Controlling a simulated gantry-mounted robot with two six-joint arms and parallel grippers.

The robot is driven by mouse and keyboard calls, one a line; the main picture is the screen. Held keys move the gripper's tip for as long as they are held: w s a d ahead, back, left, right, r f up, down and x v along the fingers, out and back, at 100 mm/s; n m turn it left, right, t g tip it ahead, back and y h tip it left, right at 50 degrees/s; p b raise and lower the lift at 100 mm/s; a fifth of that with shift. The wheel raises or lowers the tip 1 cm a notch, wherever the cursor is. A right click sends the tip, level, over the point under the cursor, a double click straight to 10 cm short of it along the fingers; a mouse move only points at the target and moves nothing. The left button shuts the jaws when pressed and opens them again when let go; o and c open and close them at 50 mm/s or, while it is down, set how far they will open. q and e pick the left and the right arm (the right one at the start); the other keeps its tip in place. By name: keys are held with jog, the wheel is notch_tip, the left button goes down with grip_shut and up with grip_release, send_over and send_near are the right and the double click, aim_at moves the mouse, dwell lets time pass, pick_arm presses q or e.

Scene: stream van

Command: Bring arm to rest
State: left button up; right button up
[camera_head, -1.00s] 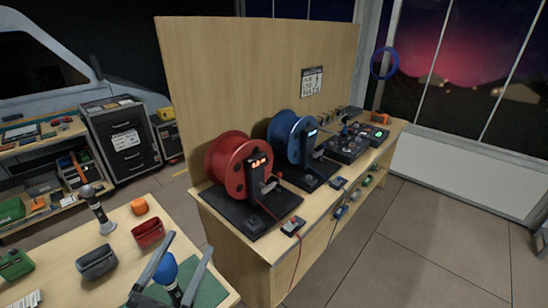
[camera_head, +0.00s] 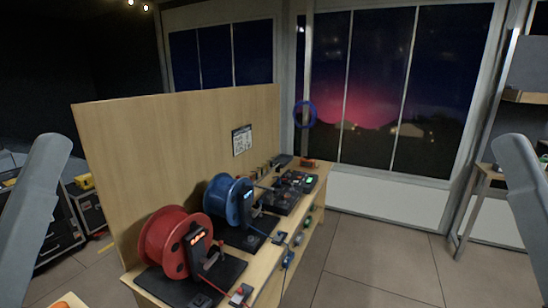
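A grey link of my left arm (camera_head: 32,215) rises at the left edge of the view. A grey link of my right arm (camera_head: 524,205) rises at the right edge. Both run out of the picture, and neither gripper's fingertips show, so I cannot see what they hold. Neither visible link appears to touch anything.
A wooden bench (camera_head: 268,285) with a tall back panel (camera_head: 180,140) carries a red cable reel (camera_head: 165,243), a blue cable reel (camera_head: 222,198) and control boxes (camera_head: 283,198). A blue ring (camera_head: 304,114) hangs behind. A shelf rack (camera_head: 475,205) stands right. Floor between is open.

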notch_tip(320, 180, up, 20)
jog(key=p, duration=1.6)
jog(key=shift+p, duration=0.4)
jog(key=shift+r, duration=0.1)
